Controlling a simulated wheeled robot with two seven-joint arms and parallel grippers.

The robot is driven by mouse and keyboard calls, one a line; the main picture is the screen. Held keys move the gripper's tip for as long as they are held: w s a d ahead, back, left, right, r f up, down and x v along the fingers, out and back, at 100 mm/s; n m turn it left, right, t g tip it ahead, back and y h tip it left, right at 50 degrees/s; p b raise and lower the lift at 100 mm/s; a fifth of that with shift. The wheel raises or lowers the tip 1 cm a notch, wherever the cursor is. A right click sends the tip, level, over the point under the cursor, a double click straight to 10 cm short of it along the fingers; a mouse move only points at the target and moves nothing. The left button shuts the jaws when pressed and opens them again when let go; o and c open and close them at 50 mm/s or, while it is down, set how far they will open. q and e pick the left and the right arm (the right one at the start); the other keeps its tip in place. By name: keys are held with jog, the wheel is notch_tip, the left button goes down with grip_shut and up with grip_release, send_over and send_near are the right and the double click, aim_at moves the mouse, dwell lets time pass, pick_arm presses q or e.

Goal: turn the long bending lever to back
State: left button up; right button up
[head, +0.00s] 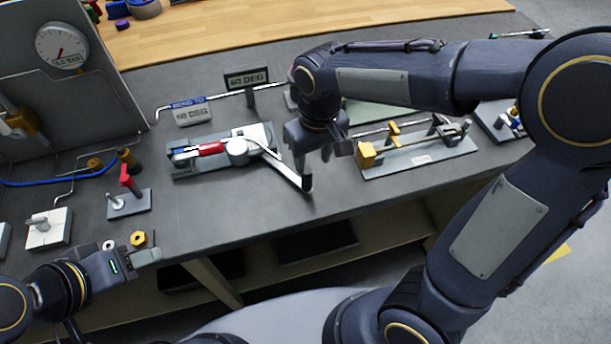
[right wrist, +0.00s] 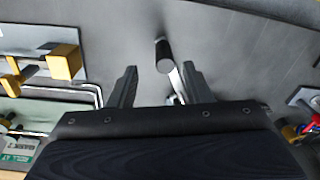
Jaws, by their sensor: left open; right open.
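The tube bender (head: 222,150) lies on the grey bench top, with a red part and a round white pivot. Its long silver lever (head: 283,167) runs from the pivot toward the bench's front edge and ends in a black grip (head: 307,184). My right gripper (head: 316,160) is open above the lever. In the right wrist view, the lever (right wrist: 176,82) shows between the open fingers (right wrist: 160,78), nearer the right one, with the black grip (right wrist: 164,56) beyond the fingertips. I cannot tell whether they touch. My left gripper (head: 157,256) is open at the bench's front left.
A grey plate with yellow blocks (head: 420,152) lies to the right. A red-handled valve (head: 128,180) and a brass nut (head: 138,239) are at left.

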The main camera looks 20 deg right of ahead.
aim_at(307, 178)
jog(key=shift+w+a+f+h, duration=0.3)
jog(key=shift+w+a+f, duration=0.1)
jog(key=shift+a+f, duration=0.15)
notch_tip(307, 178, down, 7)
jog(key=shift+f, duration=0.2)
grip_shut()
